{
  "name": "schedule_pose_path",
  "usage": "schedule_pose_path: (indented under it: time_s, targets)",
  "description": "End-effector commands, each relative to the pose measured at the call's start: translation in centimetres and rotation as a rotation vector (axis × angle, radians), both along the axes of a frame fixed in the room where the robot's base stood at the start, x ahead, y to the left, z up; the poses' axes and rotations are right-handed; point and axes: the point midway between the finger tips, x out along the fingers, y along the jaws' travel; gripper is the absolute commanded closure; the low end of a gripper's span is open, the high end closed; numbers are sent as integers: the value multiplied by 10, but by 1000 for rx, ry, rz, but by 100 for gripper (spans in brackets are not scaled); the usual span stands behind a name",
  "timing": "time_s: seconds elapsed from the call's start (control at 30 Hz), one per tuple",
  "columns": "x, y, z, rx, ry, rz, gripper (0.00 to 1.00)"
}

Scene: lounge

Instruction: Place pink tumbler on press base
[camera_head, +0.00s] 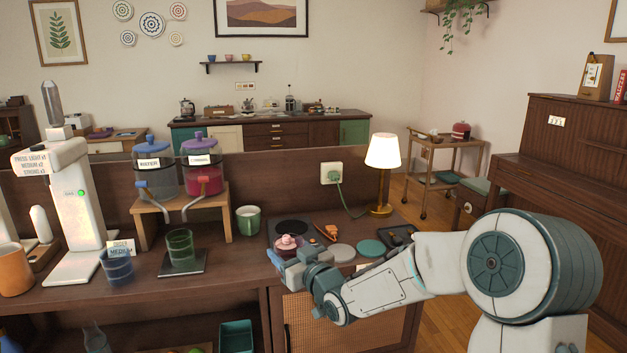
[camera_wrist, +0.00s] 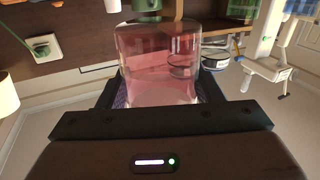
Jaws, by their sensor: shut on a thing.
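The pink tumbler (camera_wrist: 160,65), clear and pink-tinted, is between my gripper's fingers in the wrist view. In the head view my gripper (camera_head: 292,268) is low over the right part of the counter, by its front edge; a pink shape (camera_head: 287,243) shows just above it, and I cannot tell whether this is the tumbler. The white press (camera_head: 75,200) stands at the far left of the head view, with its flat press base (camera_head: 75,270) on the counter, well away from my gripper. The press also shows inverted at the right of the wrist view (camera_wrist: 268,70).
A blue tumbler (camera_head: 117,268) stands beside the press base. A green tumbler (camera_head: 180,250) sits on a dark scale (camera_head: 184,266) under the dispensers (camera_head: 180,178). A green mug (camera_head: 248,220), lamp (camera_head: 383,160) and round coasters (camera_head: 342,253) are also on the counter.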

Motion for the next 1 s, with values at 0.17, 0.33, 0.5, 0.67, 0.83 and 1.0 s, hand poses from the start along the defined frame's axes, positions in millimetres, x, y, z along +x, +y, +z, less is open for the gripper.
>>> schedule_pose_path:
  time_s: [0.17, 0.33, 0.5, 0.67, 0.83, 1.0]
  targets:
    - [-12, -48, -65, -2, 12, -143, 70]
    - [-23, -102, -131, -4, 14, -304, 70]
    - [-31, -145, -183, -3, 10, -432, 70]
    - [-38, -177, -221, -3, 6, -528, 70]
    - [-44, -206, -256, -1, 5, -614, 70]
    - [-44, -209, -256, 4, 5, -623, 70]
